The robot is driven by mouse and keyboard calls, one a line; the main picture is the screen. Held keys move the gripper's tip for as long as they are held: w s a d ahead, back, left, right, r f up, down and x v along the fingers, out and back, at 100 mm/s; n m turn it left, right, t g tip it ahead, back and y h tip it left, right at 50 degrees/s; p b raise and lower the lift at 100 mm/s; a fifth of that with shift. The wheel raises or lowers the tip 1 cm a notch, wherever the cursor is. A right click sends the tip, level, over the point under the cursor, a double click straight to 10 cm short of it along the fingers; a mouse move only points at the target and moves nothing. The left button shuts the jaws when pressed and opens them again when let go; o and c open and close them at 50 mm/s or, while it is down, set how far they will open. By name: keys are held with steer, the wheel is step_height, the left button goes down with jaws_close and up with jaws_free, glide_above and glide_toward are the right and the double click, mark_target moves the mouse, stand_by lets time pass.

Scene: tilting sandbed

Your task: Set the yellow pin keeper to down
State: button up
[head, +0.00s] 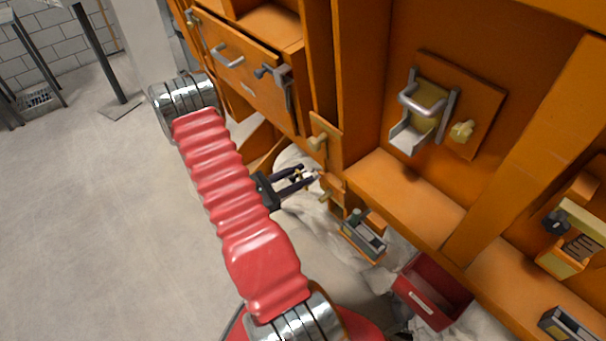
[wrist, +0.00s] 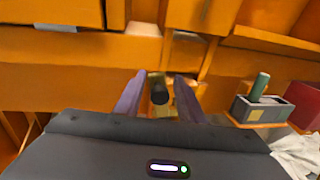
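A yellow keeper-like fitting (head: 326,194) sits low on the orange post, just beyond my gripper (head: 310,177) in the head view. In the wrist view a yellowish fitting (wrist: 183,108) shows between my gripper's (wrist: 160,95) two fingers, with a dark round pin end (wrist: 159,94) facing me. The fingers stand apart on either side of it, with gaps visible, so my gripper is open. I cannot tell whether the fitting is up or down.
A grey box (head: 364,238) with a green-topped item stands right of the post, near a red bin (head: 432,290). A hasp (head: 424,110) and a yellow knob (head: 462,131) are on the orange panel.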

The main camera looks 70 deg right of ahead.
steer(key=shift+s+d, duration=0.4)
steer(key=shift+d, duration=0.2)
jaws_close()
